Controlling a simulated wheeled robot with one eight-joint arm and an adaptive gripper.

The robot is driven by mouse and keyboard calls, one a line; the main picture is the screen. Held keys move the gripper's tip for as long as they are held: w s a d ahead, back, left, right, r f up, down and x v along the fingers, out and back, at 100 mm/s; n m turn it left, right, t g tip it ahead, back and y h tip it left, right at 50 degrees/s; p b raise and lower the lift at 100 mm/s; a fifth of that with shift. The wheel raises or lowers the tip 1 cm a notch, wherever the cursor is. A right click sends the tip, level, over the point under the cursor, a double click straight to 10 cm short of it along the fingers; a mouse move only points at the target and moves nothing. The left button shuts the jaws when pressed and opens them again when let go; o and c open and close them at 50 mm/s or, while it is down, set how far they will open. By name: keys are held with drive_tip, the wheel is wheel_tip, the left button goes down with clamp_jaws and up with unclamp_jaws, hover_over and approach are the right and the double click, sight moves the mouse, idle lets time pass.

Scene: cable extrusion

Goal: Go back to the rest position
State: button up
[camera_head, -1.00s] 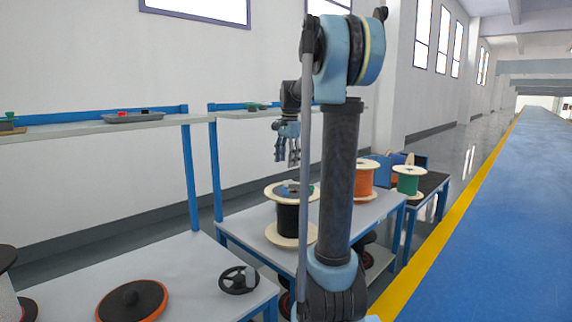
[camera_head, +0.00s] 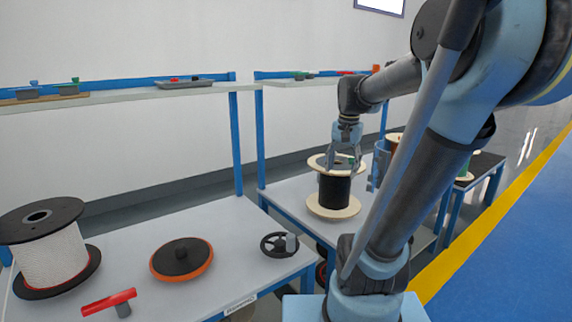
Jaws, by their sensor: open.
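My gripper (camera_head: 342,163) is open and points down at the upper flange of the spool of black cable (camera_head: 336,190). The spool stands upright on the far table (camera_head: 285,190). The fingers overlap the flange in the picture, and I cannot tell whether they touch it. A small green part shows at the spool's top between the fingers. My arm reaches from the lower right up and over to the spool.
The near table (camera_head: 120,255) holds a white cable spool (camera_head: 50,255), an orange-rimmed disc (camera_head: 182,258), a black handwheel (camera_head: 278,245) and a red-handled tool (camera_head: 108,301). Shelves (camera_head: 120,94) run along the wall. The blue floor lane (camera_head: 520,260) at right is clear.

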drive_tip(key=s+f+n, duration=0.6)
drive_tip(key=s+f, duration=0.9)
drive_tip(key=s, duration=0.1)
drive_tip(key=shift+d+f+t, duration=0.25)
drive_tip(key=shift+f+t, duration=0.1)
drive_tip(key=shift+t, duration=0.05)
drive_tip(key=shift+w+f, duration=0.2)
drive_tip(key=shift+w, duration=0.25)
